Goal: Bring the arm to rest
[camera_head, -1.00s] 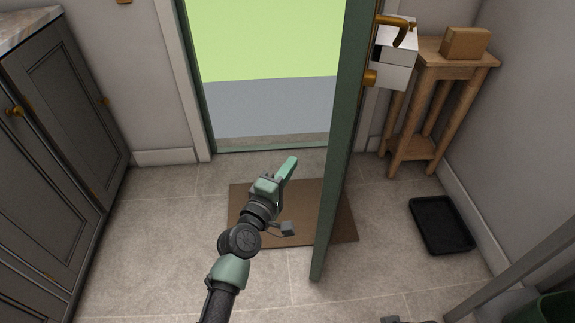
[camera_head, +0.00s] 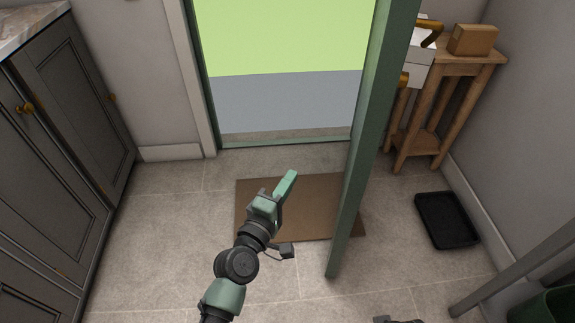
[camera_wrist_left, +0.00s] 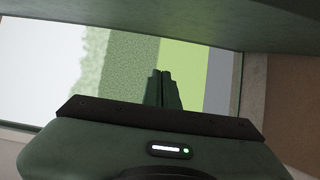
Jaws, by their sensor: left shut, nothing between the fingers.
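My left gripper (camera_head: 287,184) is in the middle of the head view, above the brown doormat, with nothing between its fingers. Its two fingers show pressed together in the left wrist view (camera_wrist_left: 163,88). The green door (camera_head: 370,140) stands open to the right of my left gripper, with a visible gap between them. Its brass handle (camera_head: 429,29) is on the far side, near the top. A dark piece at the bottom edge of the head view may be part of my right arm; its fingers cannot be made out.
The doormat (camera_head: 250,220) lies before the open doorway (camera_head: 285,100). A wooden side table (camera_head: 455,70) bears a brown box (camera_head: 473,40). A black tray (camera_head: 447,220) lies on the floor at right. Grey cabinets (camera_head: 65,130) line the left. The floor between cabinets and mat is clear.

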